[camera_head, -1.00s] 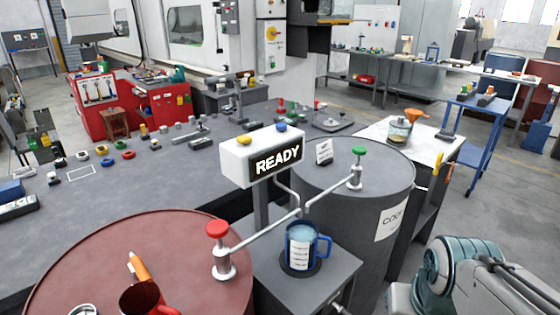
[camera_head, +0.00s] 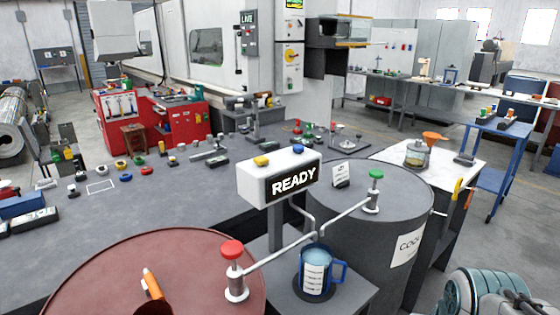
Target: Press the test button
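A white box (camera_head: 257,193) with a dark display reading READY stands on a grey post between two barrels. On its top are a yellow button (camera_head: 261,161) at the left and a blue button (camera_head: 298,149) at the right. No label shows which one is the test button. A red-topped valve (camera_head: 233,250) stands on the red barrel (camera_head: 150,250), and a green-topped valve (camera_head: 375,175) stands on the grey barrel (camera_head: 400,200). Pipes run from both valves to the middle. My gripper is not in view; only teal and grey parts of my arm show at the bottom right.
A blue-handled measuring cup (camera_head: 315,268) of liquid stands on a grey stand below the box. An orange-handled tool (camera_head: 151,284) lies on the red barrel. The grey bench behind holds several small coloured parts.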

